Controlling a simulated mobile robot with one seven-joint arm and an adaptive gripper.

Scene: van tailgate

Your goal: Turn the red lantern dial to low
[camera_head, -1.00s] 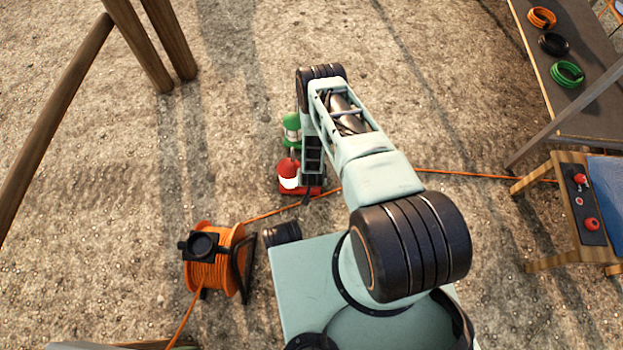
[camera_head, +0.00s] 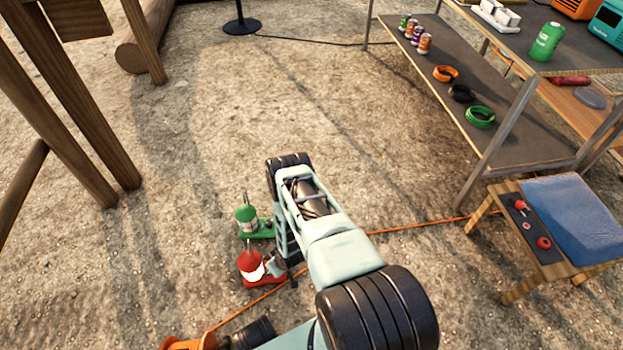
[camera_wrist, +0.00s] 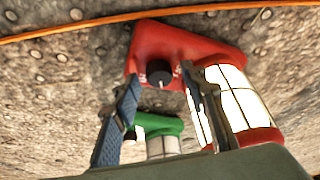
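The red lantern (camera_head: 249,263) stands on the ground beside my arm in the head view. In the wrist view its red base (camera_wrist: 205,46) and lit white panes (camera_wrist: 236,98) fill the centre and right. Its black dial (camera_wrist: 161,74) sits on the base face, its pale pointer mark toward the bottom of the picture. Small white markings flank the dial; I cannot read them. My gripper (camera_wrist: 162,72) is open, its dark fingers appearing left and right of the dial. I cannot tell whether they touch it. In the head view my arm mostly hides the gripper.
A green lantern (camera_head: 247,215) stands just beyond the red one. An orange cable (camera_head: 415,230) runs along the ground by the lanterns. A small bench with a blue top (camera_head: 572,215) and a shelved table (camera_head: 450,105) stand right. Wooden posts (camera_head: 75,110) stand left.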

